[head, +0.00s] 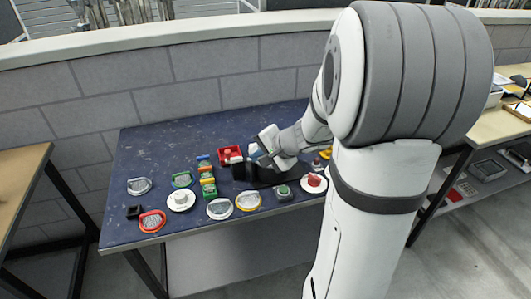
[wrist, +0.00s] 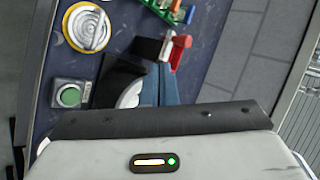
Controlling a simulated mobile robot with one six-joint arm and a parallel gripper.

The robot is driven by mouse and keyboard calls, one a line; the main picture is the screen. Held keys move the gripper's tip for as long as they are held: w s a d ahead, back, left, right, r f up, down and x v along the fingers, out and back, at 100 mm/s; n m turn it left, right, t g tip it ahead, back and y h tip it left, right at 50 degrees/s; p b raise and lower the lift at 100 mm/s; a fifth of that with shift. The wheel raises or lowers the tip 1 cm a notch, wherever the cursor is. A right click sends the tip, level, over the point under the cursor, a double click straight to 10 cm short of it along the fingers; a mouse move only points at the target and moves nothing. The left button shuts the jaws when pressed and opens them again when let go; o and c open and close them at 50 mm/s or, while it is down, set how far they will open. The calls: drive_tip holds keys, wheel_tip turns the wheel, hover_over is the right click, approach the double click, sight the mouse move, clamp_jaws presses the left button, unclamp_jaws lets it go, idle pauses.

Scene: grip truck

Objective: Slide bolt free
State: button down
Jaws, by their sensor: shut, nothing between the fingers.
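My gripper (head: 256,152) is over the dark blue table, with its blue fingertips near the upper side of a black block-like fixture (head: 264,178). In the wrist view the blue fingers (wrist: 164,92) are shut with nothing between them, beside the black fixture (wrist: 118,82). A white-topped piece with a black lower part (head: 237,164) stands left of the fixture; a white part also shows in the wrist view (wrist: 149,48), beside a red part (wrist: 181,46). I cannot tell for certain which part is the bolt. Contact is not clear, and my arm covers some of the area.
The table's back left is clear.

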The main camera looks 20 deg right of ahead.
drive_tip(key=v, duration=0.4)
drive_tip(key=shift+s+a, duration=0.1)
idle(0.4)
